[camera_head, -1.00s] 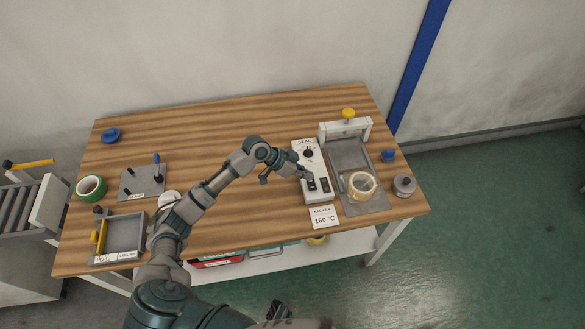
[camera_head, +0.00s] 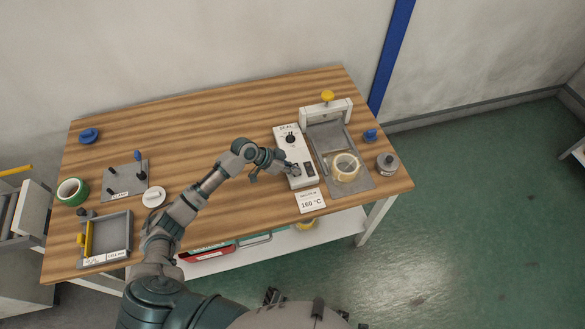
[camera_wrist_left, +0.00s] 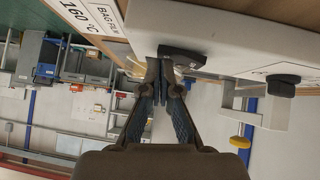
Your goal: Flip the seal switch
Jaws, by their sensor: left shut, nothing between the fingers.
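The white seal control box (camera_head: 282,140) sits right of the table's middle, with a dark knob (camera_head: 290,138) at its far end and dark rocker switches (camera_head: 308,168) at its near end. My left gripper (camera_head: 292,169) is shut and empty at the near end of the box, partly covering the other switch. In the left wrist view its closed fingertips (camera_wrist_left: 163,62) are beside a dark switch (camera_wrist_left: 184,54) on the white box face (camera_wrist_left: 225,35). Whether they touch it, and the switch's position, I cannot tell. My right gripper cannot be made out.
A "160 °C" card (camera_head: 310,201) lies in front. The table's middle back is clear.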

